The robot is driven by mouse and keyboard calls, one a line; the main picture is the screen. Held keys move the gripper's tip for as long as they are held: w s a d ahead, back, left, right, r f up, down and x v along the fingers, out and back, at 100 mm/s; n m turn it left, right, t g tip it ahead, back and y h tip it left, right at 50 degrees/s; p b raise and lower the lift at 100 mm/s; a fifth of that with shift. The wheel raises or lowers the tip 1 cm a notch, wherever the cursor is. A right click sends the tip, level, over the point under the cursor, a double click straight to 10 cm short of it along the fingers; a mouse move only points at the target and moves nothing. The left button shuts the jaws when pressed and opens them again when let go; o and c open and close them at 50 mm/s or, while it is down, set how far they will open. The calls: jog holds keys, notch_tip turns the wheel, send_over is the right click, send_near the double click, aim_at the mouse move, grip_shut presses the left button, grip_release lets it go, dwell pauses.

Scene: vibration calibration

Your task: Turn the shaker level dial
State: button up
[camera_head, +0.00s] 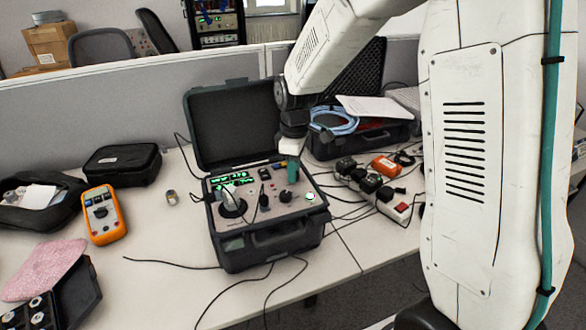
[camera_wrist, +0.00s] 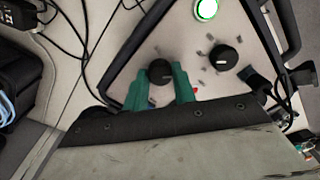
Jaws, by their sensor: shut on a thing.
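My gripper (camera_wrist: 160,92) has its green fingers closed around a round black dial (camera_wrist: 160,96) on the light panel of the calibrator case. The dial's pale pointer mark shows in the wrist view. In the camera_head view my gripper (camera_head: 293,172) comes down on the right rear of the panel, and its fingers hide the held dial. A second black dial (camera_wrist: 223,58) stands free beside it, and also shows in the camera_head view (camera_head: 286,196). I cannot read the labels, so the pictures do not confirm which is the shaker level dial.
A lit green button (camera_head: 309,196) sits near the panel's right edge. The case's open lid (camera_head: 232,122) stands behind. A power strip (camera_head: 385,195) and cables lie to the right; an orange multimeter (camera_head: 103,213) lies left. Some table left of the case is clear.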

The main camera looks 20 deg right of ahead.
jog(key=shift+w+a+r, duration=0.1)
jog(key=shift+w+r, duration=0.05)
jog(key=o, duration=0.8)
jog(key=shift+o, duration=0.9)
notch_tip(320, 180, up, 8)
jog(key=shift+w+f, duration=0.1)
jog(key=shift+f, duration=0.05)
